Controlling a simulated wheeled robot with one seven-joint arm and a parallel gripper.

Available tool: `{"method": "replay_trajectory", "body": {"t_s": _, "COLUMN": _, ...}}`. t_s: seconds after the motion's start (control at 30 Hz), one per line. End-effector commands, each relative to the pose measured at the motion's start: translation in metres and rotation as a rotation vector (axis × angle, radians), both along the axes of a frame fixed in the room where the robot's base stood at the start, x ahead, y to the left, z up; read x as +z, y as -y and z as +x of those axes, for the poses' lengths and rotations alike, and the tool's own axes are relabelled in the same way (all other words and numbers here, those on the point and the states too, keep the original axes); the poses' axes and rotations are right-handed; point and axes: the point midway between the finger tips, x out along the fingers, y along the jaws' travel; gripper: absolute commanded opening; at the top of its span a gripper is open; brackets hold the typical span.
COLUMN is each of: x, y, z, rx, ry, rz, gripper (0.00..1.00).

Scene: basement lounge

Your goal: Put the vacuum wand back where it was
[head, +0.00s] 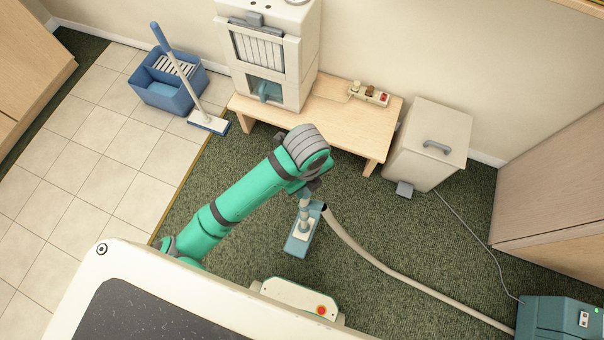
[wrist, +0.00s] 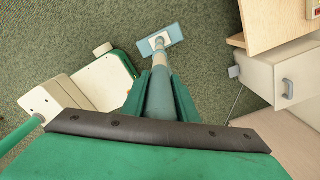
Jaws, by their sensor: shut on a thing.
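The vacuum wand (wrist: 160,92) is a grey-teal tube with a pale collar and a flat blue-teal floor head (wrist: 162,40). My gripper (wrist: 160,80) is shut on the tube, with one green finger on each side in the wrist view. In the head view the wand's lower end (head: 301,235) shows below my wrist, over the green carpet; my arm hides its upper part. I cannot tell whether the floor head touches the carpet. A beige hose (head: 385,268) runs from near the wand to the teal vacuum body (head: 557,318) at the lower right.
A low wooden bench (head: 340,118) bears a white cabinet-like unit (head: 268,55) and a small block with knobs (head: 369,93). A pale lidded bin (head: 428,145) stands right of it. A blue mop bucket (head: 168,85) and mop (head: 180,70) stand on tiles. Carpet around the wand is mostly clear.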

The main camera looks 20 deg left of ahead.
Motion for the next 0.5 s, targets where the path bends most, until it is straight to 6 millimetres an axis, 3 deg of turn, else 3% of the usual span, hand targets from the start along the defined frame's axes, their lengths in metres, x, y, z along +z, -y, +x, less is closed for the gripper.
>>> {"method": "replay_trajectory", "body": {"t_s": 0.17, "x": -0.007, "y": -0.007, "z": 0.016, "rx": -0.005, "ry": 0.001, "rz": -0.002, "gripper": 0.0}}
{"method": "replay_trajectory", "body": {"t_s": 0.5, "x": -0.035, "y": -0.031, "z": 0.072, "rx": -0.005, "ry": 0.0, "rz": -0.002, "gripper": 0.0}}
